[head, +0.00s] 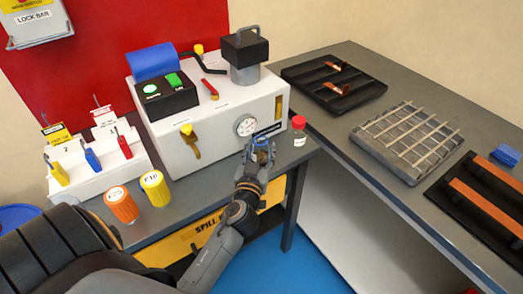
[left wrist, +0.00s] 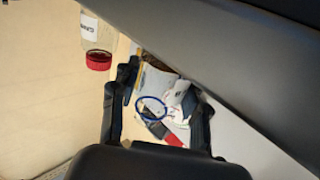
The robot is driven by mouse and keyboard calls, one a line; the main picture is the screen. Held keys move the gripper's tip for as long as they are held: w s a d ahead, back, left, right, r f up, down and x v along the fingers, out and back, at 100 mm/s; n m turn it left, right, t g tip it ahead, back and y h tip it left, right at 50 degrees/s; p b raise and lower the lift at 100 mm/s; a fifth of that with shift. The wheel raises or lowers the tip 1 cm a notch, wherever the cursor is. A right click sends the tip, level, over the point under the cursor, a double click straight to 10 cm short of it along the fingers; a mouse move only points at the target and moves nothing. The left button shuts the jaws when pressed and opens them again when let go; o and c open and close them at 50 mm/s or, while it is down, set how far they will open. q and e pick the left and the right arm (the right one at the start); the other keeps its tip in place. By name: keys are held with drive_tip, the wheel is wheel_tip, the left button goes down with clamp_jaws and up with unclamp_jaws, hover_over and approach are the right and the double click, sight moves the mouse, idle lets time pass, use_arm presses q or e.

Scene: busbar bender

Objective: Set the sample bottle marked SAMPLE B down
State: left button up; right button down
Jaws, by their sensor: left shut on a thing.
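My left gripper (head: 262,146) is in front of the white machine's right end, near the gauge. It is shut on a small blue-rimmed thing (head: 263,141) that looks like a bottle, mostly hidden by the fingers. In the left wrist view the blue rim (left wrist: 152,108) shows between the fingers (left wrist: 163,98); no marking on it is readable. A clear bottle with a red cap and white label (head: 299,131) stands upright just right of the gripper, apart from it. That red-capped bottle (left wrist: 97,45) also shows outside the fingers in the left wrist view. My right gripper is not in view.
The white machine (head: 205,138) with its gauge (head: 246,125) stands behind the gripper. Orange (head: 122,205) and yellow (head: 155,188) cylinders stand at left, before a lock rack (head: 95,165). The right bench (head: 345,120) holds a wire-rack tray (head: 408,140) and black trays (head: 335,82).

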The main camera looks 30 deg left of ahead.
use_arm(q)
drive_tip(key=shift+f, duration=0.25)
drive_tip(key=shift+r, duration=0.1)
drive_tip(key=shift+s+d+r, duration=0.15)
drive_tip(key=o, duration=1.3)
drive_tip(key=shift+f, duration=0.2)
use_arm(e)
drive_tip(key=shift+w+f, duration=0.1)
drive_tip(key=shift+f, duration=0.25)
